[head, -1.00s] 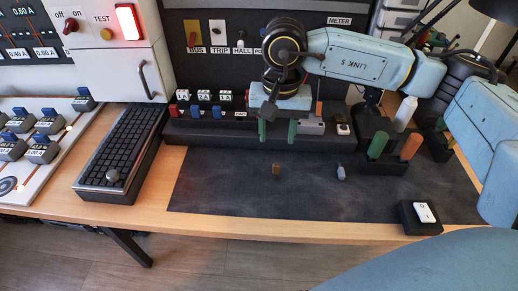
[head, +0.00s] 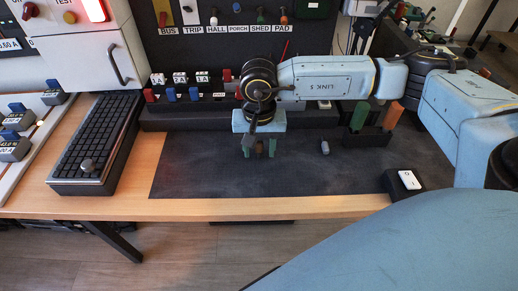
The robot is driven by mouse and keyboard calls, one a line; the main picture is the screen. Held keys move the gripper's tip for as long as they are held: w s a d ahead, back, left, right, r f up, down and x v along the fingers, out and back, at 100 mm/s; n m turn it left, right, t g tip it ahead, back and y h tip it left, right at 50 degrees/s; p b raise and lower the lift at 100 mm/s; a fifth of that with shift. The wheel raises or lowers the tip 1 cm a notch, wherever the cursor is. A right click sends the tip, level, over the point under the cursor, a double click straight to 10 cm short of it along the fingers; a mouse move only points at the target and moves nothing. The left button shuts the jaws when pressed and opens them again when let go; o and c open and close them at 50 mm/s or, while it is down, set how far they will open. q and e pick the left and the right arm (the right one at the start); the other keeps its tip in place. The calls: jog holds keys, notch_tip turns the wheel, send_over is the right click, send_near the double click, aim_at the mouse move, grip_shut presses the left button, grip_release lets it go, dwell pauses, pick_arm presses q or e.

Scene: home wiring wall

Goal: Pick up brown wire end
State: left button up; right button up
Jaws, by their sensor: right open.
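The brown wire end (head: 259,149) is a small brown piece standing on the dark mat (head: 205,178). My right gripper (head: 259,147) points down over it with its two green fingers apart. The brown piece shows between the fingers, one on each side. I cannot tell whether either finger touches it. A small grey wire end (head: 325,147) stands on the mat to the right, clear of the gripper. My left gripper is not in view.
A keyboard-like black panel (head: 97,140) lies on the left. A holder with a green handle (head: 359,116) and an orange handle (head: 393,116) stands at the back right. A white switch on a black block (head: 409,180) sits at the right front. The front mat is clear.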

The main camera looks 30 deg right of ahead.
jog(key=shift+f, duration=0.3)
jog(key=shift+c, duration=0.4)
grip_shut()
jog(key=shift+r, duration=0.15)
